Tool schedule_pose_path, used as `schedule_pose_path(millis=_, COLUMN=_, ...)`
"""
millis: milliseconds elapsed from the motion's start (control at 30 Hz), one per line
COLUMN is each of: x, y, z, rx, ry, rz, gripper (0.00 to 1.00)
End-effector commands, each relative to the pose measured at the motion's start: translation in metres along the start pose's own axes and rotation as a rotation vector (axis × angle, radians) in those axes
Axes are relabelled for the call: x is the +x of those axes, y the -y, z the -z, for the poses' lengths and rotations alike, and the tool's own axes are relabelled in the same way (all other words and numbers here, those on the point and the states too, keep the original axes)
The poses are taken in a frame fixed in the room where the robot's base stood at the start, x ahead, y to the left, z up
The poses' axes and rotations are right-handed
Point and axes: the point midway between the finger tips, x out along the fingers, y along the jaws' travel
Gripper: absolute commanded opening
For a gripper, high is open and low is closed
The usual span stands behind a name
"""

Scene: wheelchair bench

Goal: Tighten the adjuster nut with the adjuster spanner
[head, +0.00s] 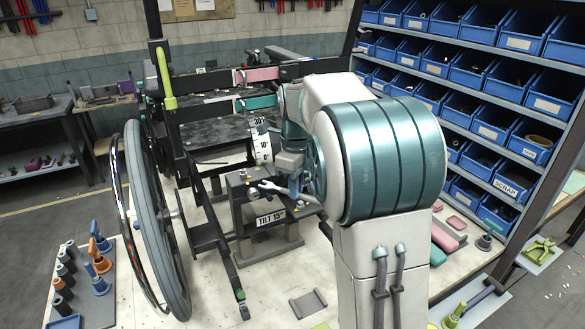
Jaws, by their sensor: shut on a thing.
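My gripper (293,188) is low in front of the wheelchair frame, partly hidden by my own arm. It is shut on a silver spanner (271,186), which I take to be the adjuster spanner. The spanner's open head points left, over the dark top of a stand with a "TILT 15" label (270,218). I cannot make out the adjuster nut clearly. I cannot tell whether the spanner's head touches it. An upright angle scale (262,143) stands just behind the spanner.
The wheelchair's large wheel (158,220) and dark frame stand to the left. A rack of blue bins (515,90) fills the right. Orange and blue tools (98,260) stand at the lower left. A grey bracket (308,303) lies on the bench front, with bare surface around it.

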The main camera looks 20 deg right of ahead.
Motion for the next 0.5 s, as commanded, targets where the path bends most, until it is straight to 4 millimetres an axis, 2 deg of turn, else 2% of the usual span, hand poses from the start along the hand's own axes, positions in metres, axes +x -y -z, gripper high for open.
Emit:
schedule_pose_path(millis=133, x=-0.0096, y=-0.0017, z=0.0005, rx=0.057, ry=0.000, rz=0.000, gripper=0.00)
schedule_pose_path(millis=500, x=-0.0102, y=-0.0016, z=0.0008, rx=0.066, ry=0.000, rz=0.000, gripper=0.00)
